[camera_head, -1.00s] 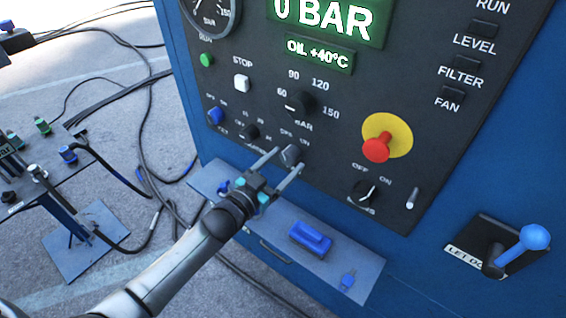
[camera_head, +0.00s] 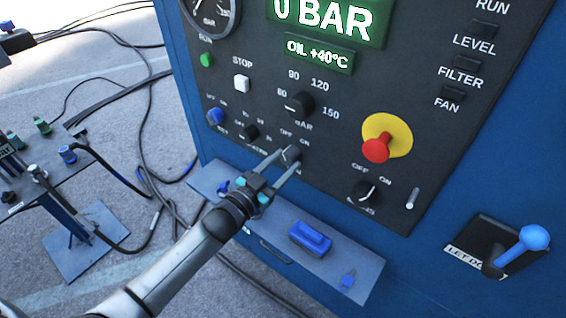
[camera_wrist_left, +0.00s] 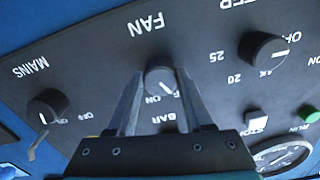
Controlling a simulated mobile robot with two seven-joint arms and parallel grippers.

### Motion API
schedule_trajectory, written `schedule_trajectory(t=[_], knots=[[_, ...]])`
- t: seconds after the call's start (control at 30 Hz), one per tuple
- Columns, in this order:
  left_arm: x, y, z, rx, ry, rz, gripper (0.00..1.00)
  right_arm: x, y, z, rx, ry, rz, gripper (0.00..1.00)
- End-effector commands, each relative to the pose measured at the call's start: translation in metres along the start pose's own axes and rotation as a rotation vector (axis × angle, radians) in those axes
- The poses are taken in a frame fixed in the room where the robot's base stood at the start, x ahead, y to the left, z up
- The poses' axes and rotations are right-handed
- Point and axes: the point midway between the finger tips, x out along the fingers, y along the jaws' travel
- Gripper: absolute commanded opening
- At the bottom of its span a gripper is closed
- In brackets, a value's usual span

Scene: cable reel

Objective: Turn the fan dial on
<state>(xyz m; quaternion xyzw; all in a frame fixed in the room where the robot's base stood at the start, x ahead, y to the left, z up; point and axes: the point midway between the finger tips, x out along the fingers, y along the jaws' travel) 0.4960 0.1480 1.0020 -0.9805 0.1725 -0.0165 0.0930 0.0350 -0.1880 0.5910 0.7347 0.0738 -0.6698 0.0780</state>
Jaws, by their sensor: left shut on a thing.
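The fan dial (camera_head: 291,154) is a dark round knob low on the black control panel, with OFF and ON printed above it. My left gripper (camera_head: 280,162) is shut on it, one finger on each side. In the left wrist view the dial (camera_wrist_left: 160,80) sits between the fingertips of the left gripper (camera_wrist_left: 158,82), beside the printed word FAN, which appears upside down. The dial's white mark points toward a partly covered label that ends in F. My right gripper is not in view.
The mains dial (camera_head: 367,192) and red emergency button (camera_head: 376,149) are to the right. The bar dial (camera_head: 300,104) is above. A shelf (camera_head: 345,258) with a blue block (camera_head: 310,238) lies below. A blue-knobbed lever (camera_head: 533,238) is at lower right.

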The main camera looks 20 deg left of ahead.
Motion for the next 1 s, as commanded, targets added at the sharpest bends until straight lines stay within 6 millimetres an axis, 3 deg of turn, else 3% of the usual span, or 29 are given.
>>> schedule_trajectory(t=[1.0], knots=[[-0.0003,-0.0027,-0.0002,0.827,-0.001,0.000,0.00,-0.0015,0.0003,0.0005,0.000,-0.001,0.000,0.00]])
